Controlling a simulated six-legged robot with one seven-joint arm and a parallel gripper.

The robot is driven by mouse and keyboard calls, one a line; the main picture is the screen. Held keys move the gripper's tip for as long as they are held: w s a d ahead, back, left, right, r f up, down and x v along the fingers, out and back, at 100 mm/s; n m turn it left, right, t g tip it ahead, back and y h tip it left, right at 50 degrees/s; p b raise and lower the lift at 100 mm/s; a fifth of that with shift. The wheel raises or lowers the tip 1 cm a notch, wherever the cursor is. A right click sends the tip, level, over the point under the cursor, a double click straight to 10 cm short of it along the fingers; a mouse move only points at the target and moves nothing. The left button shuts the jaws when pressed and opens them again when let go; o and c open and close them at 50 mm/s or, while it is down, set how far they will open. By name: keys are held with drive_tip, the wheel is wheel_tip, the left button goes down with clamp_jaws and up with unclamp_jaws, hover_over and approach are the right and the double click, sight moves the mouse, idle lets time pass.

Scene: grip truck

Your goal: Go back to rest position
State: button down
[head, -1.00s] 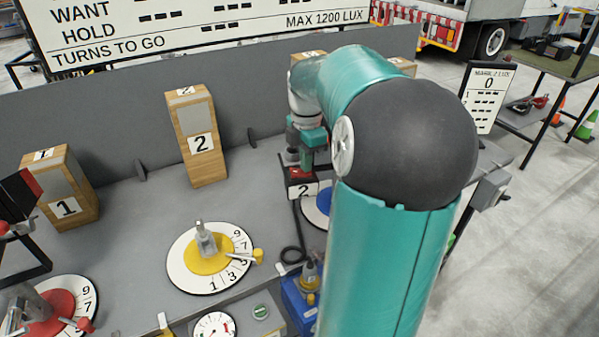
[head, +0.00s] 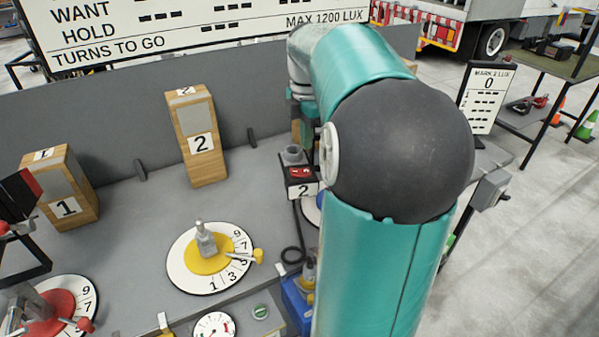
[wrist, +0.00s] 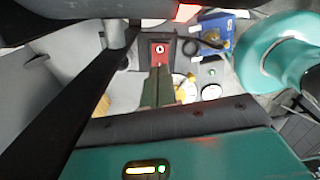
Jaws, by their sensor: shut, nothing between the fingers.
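My gripper shows in the wrist view (wrist: 157,88) as two green fingers lying close together, shut with nothing between them. In the head view my gripper is mostly hidden behind my teal arm, above and behind the small dark box with a red top labelled 2 (head: 301,189). The gripper looks apart from that box. A red-faced part with a white round mark (wrist: 159,50) lies beyond the fingertips in the wrist view.
A yellow dial (head: 207,262) and a red dial (head: 57,308) sit on the grey bench. Wooden blocks numbered 1 (head: 62,190) and 2 (head: 195,140) stand behind them. A blue unit (head: 298,305) is beside my arm. A signboard (head: 200,30) stands behind the bench.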

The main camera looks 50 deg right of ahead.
idle(0.5)
drive_tip(key=a+m+t+h, duration=0.15)
drive_tip(key=a+m, duration=0.45)
drive_tip(key=a, duration=1.1)
drive_tip(key=s+a+f+m+t, duration=0.2)
drive_tip(key=s+a+m, duration=0.2)
drive_tip(key=a, duration=0.3)
drive_tip(key=s+a+f+m+t+y, duration=0.1)
drive_tip(key=s+a+m, duration=0.3)
drive_tip(key=a, duration=0.4)
drive_tip(key=shift+s+f+t, duration=0.45)
drive_tip(key=shift+s+t, duration=0.1)
drive_tip(key=shift+s, duration=0.25)
drive_tip(key=shift+m+y, duration=0.25)
drive_tip(key=shift+m, duration=0.05)
